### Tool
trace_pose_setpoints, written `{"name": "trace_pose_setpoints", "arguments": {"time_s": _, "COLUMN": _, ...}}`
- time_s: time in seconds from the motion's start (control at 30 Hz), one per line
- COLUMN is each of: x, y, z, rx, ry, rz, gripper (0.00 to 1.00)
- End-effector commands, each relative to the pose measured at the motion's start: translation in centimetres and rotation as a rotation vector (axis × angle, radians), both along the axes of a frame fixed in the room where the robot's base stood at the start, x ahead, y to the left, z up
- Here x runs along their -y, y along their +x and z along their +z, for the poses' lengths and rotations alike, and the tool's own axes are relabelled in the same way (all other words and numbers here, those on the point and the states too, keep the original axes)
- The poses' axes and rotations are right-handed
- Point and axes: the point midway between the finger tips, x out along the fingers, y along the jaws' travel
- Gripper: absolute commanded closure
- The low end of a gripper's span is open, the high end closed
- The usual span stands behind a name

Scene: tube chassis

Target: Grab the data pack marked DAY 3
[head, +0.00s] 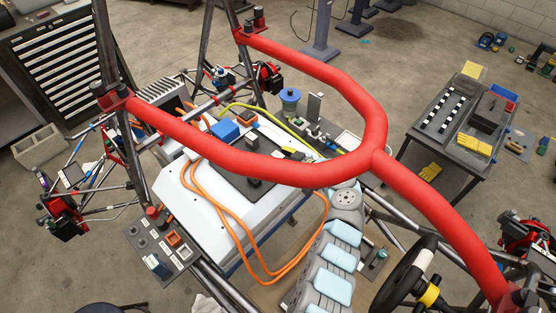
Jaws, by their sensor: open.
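No DAY 3 marking can be read, so I cannot tell which item is that data pack. Small boxes sit on and around the white casing (205,220) inside the tube frame. They include a blue box (224,130), an orange-and-black box (246,119) and a small dark block (254,184) on a dark plate. The red tube hides part of the casing's far side. My gripper is not visible in the head view.
Thick red tubes (300,172) arch over the casing, and orange cables (225,235) loop across it. A tool cart (460,130) is at right, a drawer cabinet (60,65) at left.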

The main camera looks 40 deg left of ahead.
Motion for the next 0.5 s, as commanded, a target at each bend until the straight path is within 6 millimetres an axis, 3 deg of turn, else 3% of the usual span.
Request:
{"name": "trace_pose_setpoints", "arguments": {"time_s": 0.07, "x": 0.01, "y": 0.01, "z": 0.01, "rx": 0.0, "ry": 0.0, "rz": 0.0, "gripper": 0.43}}
{"name": "trace_pose_setpoints", "arguments": {"time_s": 0.27, "x": 0.01, "y": 0.03, "z": 0.04, "rx": 0.001, "ry": 0.0, "rz": -0.001, "gripper": 1.0}}
{"name": "trace_pose_setpoints", "arguments": {"time_s": 0.5, "x": 0.02, "y": 0.03, "z": 0.02, "rx": 0.0, "ry": 0.0, "rz": -0.001, "gripper": 1.0}}
